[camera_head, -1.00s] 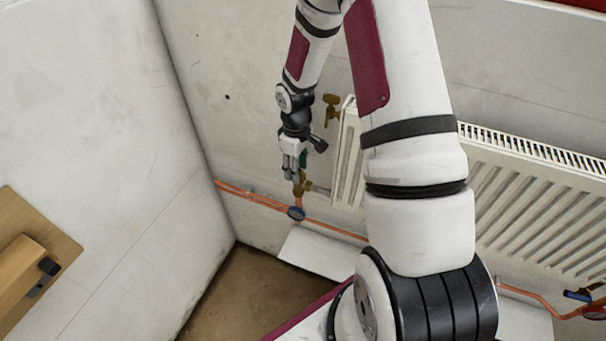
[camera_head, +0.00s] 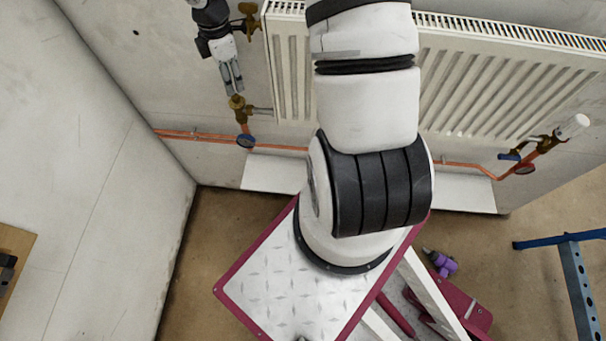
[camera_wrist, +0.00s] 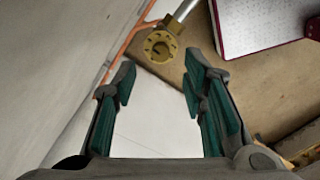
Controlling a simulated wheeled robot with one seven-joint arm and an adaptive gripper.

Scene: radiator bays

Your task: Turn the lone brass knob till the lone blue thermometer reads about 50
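The brass knob (camera_head: 236,102) sits on the valve at the radiator's lower left. In the wrist view its round marked face (camera_wrist: 160,46) shows just beyond the fingertips. The blue thermometer (camera_head: 245,141) hangs on the copper pipe below the knob; its dial is too small to read and I do not make it out in the wrist view. My gripper (camera_head: 235,88) is just above the knob in the head view. In the wrist view my gripper (camera_wrist: 158,68) is open, its teal-padded fingers apart with nothing between them. The knob appears beyond the fingers, not between them.
The white radiator (camera_head: 480,85) is right of the knob. A brass fitting (camera_head: 248,22) is at its upper left. At its lower right are a white-capped valve (camera_head: 575,127), a blue lever (camera_head: 508,157) and a red-rimmed gauge (camera_head: 525,168). A wall (camera_head: 90,150) stands close left.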

